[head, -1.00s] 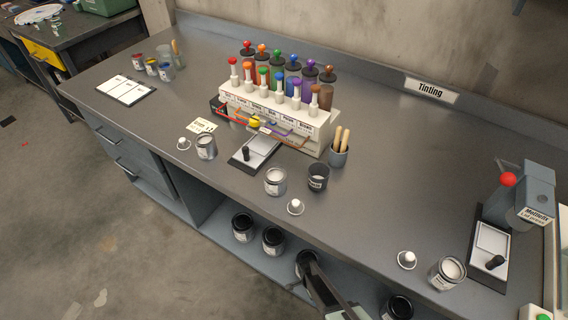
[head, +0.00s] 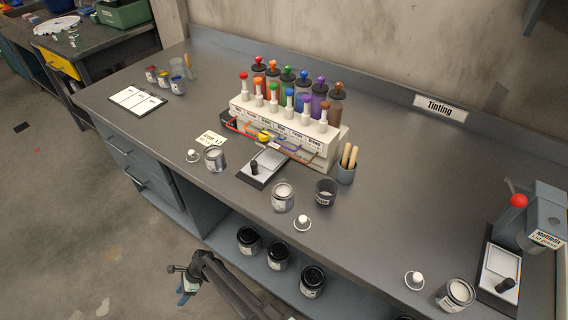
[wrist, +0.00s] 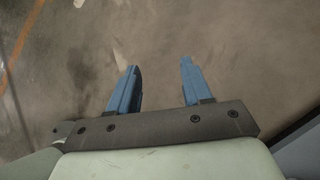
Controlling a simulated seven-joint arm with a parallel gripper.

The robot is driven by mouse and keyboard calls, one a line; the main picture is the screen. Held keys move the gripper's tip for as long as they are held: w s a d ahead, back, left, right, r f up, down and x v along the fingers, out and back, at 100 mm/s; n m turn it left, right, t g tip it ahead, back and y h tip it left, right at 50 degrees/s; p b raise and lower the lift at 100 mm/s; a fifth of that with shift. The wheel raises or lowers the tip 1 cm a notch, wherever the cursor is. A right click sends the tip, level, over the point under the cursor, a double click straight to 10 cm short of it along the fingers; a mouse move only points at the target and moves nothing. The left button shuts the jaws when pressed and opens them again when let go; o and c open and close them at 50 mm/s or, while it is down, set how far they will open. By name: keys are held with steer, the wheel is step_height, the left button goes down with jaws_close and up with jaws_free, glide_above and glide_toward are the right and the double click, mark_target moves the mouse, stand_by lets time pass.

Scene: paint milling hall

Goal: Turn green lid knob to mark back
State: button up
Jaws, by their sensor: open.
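The tinting dispenser (head: 290,143) is a white rack on the workbench. Behind it stands a row of canisters with dark lids and coloured knobs. The green lid knob (head: 287,71) is third from the left in that back row, between orange and blue. A second green knob (head: 273,87) tops a white plunger in the front row. Any mark on the green lid is too small to tell. My gripper (head: 184,284) is low in front of the bench, over the floor and far from the knob. In the wrist view my gripper (wrist: 158,78) is open and empty, its blue fingers apart.
Several cans, a spatula cup (head: 345,172) and a black-handled tray (head: 262,167) stand before the dispenser. A lid press (head: 545,215) is at right. The bench right of the dispenser is mostly clear.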

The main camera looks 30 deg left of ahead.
steer(key=w+a+r+n+t+y, duration=0.15)
steer(key=a+r+n, duration=0.35)
steer(key=a+r, duration=0.8)
steer(key=w+a+r+n+t+y, duration=0.1)
steer(key=w+a+r+n+y, duration=0.3)
steer(key=a+r, duration=0.9)
steer(key=w+a+r+n+t, duration=0.15)
steer(key=w+a+r, duration=0.35)
steer(key=r, duration=0.7)
steer(key=w+a+r+n, duration=0.35)
steer(key=w+r, duration=0.35)
steer(key=r, duration=0.5)
steer(key=w+d+r+m+t, duration=0.1)
steer(key=w+d+r+m, duration=0.35)
steer(key=w+r, duration=0.75)
step_height(320, 180, up, 25)
steer(key=m+t+h, duration=0.2)
steer(key=m+h, duration=0.2)
steer(key=m, duration=1.3)
glide_above(288, 66)
steer(key=w+d, duration=0.1)
steer(key=d, duration=0.5)
steer(key=x, duration=1.4)
steer(key=shift+a+r, duration=0.1)
steer(key=shift+a, duration=0.1)
